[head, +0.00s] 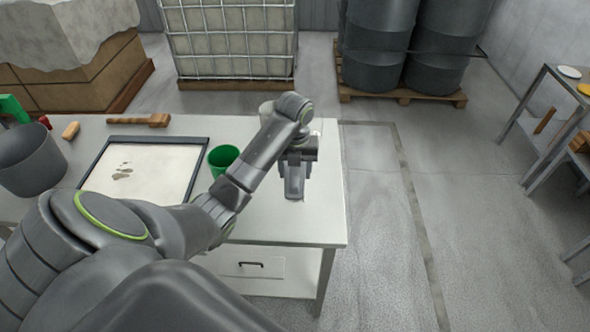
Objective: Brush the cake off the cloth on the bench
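The pale cloth (160,180) lies flat in a dark frame on the bench (285,222), left of centre. A few small grey-brown patches of cake (122,171) are on its left part. A wooden-handled tool (140,120), which looks like a brush, lies behind the frame near the bench's back edge. My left arm reaches in from the lower left and covers the cloth's front part. My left gripper (294,188) is over the right end of the bench, well right of the cloth. Its finger gap does not show clearly. My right gripper is out of view.
A grey bucket (30,162) and a small wooden block (71,130) are at the left. The bench's right end is mostly clear.

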